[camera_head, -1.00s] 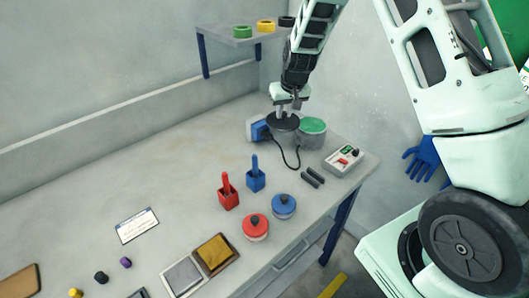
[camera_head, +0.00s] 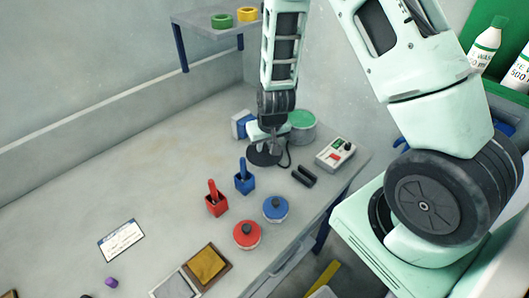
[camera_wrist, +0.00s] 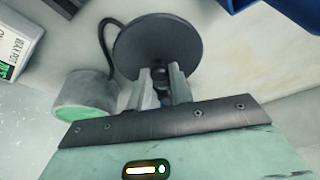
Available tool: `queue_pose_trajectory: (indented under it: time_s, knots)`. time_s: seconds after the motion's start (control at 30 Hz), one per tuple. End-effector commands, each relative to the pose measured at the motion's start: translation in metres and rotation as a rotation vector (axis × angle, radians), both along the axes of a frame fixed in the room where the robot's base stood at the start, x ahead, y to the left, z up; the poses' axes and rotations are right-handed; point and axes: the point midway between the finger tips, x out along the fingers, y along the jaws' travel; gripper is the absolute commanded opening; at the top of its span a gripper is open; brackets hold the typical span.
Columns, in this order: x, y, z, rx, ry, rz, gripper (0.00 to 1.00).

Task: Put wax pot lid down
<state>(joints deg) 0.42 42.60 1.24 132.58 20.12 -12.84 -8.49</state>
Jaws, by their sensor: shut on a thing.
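The wax pot lid is a dark grey round disc (camera_head: 264,155) with a knob, low over the bench to the front left of the pot. It also shows in the wrist view (camera_wrist: 150,42). My gripper (camera_wrist: 165,80) is shut on the lid's knob; in the head view my gripper (camera_head: 268,138) is directly above it. I cannot tell whether the lid touches the bench. The grey wax pot (camera_head: 303,134) has a green top and stands behind and right of the lid. It also shows in the wrist view (camera_wrist: 88,95).
A control box (camera_head: 335,153) and dark bars (camera_head: 304,176) lie to the right. Blue (camera_head: 244,181) and red (camera_head: 216,203) tool holders and blue (camera_head: 275,208) and red (camera_head: 247,235) knobbed tubs stand in front. The bench (camera_head: 160,185) is clear at left.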

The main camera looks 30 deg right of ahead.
Motion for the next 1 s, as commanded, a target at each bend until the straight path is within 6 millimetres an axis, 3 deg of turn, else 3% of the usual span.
queue_pose_trajectory:
  time_s: [0.37,0.8,0.83,0.9,1.0]
  knots:
    - [0.000,0.000,-0.039,0.001,0.002,-0.001,0.00]
    - [0.000,0.000,-0.047,0.001,0.000,0.000,0.00]
    - [0.000,0.000,-0.046,0.001,0.000,0.000,0.26]
    - [0.000,0.000,-0.045,0.001,0.000,0.000,0.42]
    - [0.000,0.000,-0.045,0.001,0.000,0.000,0.42]
